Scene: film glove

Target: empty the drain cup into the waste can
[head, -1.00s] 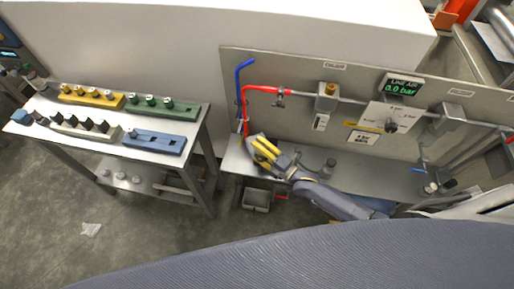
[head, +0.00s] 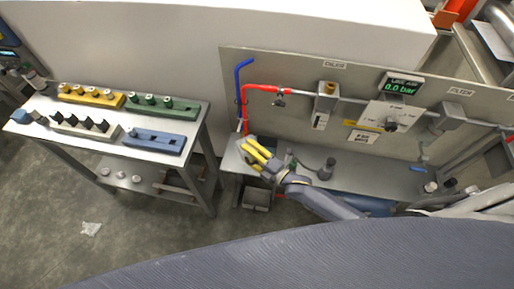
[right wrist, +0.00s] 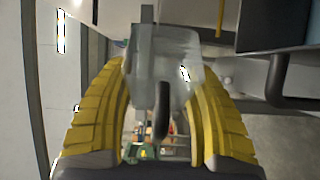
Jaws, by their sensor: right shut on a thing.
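My right gripper (head: 256,153), with yellow fingers, is above the left end of the steel bench. In the right wrist view the gripper (right wrist: 163,95) is shut on a translucent grey cup (right wrist: 165,60), the drain cup, which sits between its two fingers. The head view does not show the cup clearly. A small grey open container (head: 256,199), which looks like the waste can, stands low under the left end of the bench, below the gripper. Its inside is hard to see. My left gripper does not show.
The bench (head: 372,172) carries an upright panel with a red hose (head: 265,89), a blue hose (head: 238,75) and a gauge reading 0.0 bar (head: 402,87). A dark fitting (head: 327,169) stands right of the gripper. A side table (head: 120,112) with coloured racks stands left, across a floor gap.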

